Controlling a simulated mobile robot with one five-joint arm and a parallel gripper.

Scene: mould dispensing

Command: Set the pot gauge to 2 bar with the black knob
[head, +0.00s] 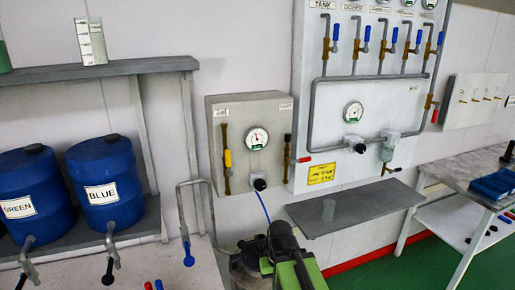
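A grey box on the wall carries a round white gauge (257,138), which I take for the pot gauge; its needle and scale are too small to read. A black knob (260,184) sits below it at the box's lower edge. A blue hose (263,207) runs down from the knob area to a dark round pot (246,272), partly hidden by my arm. My green and dark grey arm rises from the bottom, its end, my gripper (283,238), below and right of the knob and apart from it. Its fingers cannot be made out.
A yellow-handled valve (227,160) and a black-handled valve (287,150) flank the gauge. The big panel (335,85) at right has another gauge (353,111) and several valves. A grey shelf (385,200) juts out below it. A bent pipe (181,215) stands at left.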

